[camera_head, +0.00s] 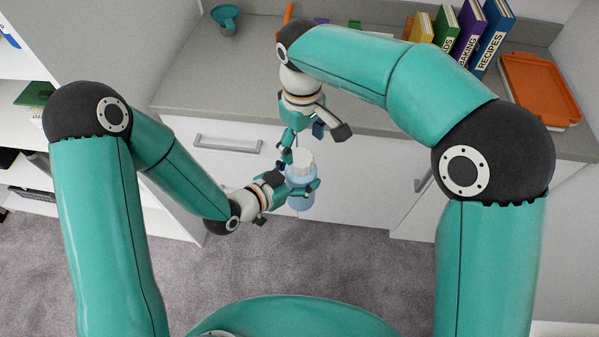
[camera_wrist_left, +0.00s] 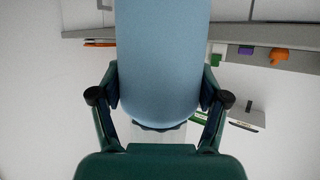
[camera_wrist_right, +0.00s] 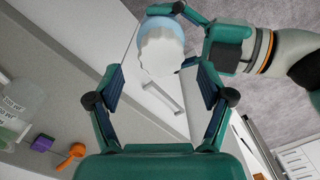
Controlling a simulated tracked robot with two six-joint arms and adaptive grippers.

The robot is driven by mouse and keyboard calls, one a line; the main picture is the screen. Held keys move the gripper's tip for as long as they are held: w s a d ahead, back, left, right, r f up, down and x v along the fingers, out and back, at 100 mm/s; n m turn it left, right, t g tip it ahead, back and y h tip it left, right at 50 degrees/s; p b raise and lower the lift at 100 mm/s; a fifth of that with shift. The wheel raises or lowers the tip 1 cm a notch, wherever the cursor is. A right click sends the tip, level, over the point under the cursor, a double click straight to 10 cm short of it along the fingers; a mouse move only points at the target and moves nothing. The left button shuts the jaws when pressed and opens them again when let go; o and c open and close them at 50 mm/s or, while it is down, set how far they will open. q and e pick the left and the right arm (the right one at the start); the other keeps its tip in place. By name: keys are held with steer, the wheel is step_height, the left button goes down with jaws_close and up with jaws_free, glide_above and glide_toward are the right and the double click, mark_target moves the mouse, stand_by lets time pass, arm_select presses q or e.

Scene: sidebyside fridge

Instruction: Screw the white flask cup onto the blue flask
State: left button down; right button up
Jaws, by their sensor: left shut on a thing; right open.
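The blue flask (camera_head: 301,196) is upright in front of the white drawers. My left gripper (camera_head: 303,187) is shut around its side; the flask body (camera_wrist_left: 162,55) fills the upper middle of the left wrist view. The white flask cup (camera_head: 303,159) sits at the flask's top, and in the right wrist view the cup (camera_wrist_right: 160,52) has a scalloped outline inside the blue rim. I cannot tell how tightly it is screwed. My right gripper (camera_wrist_right: 160,80) is open and empty, close to the cup, with its fingers pointing toward it and apart from it.
The grey counter (camera_head: 240,75) lies behind the flask, above white drawers (camera_head: 228,152). On it stand a teal object (camera_head: 225,18), several books (camera_head: 467,30) and an orange tray (camera_head: 538,85). The carpet (camera_head: 275,270) below is clear.

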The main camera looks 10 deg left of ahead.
mark_target(301, 156)
steer(key=shift+r+n, duration=0.4)
steer(key=shift+n, duration=0.8)
steer(key=shift+w+a+r+n, duration=0.1)
steer(key=shift+r+n, duration=0.15)
steer(key=shift+n, duration=0.05)
steer(key=shift+a+r, duration=0.15)
steer(key=shift+r, duration=0.1)
steer(key=shift+f, duration=4)
steer(key=shift+c, duration=0.2)
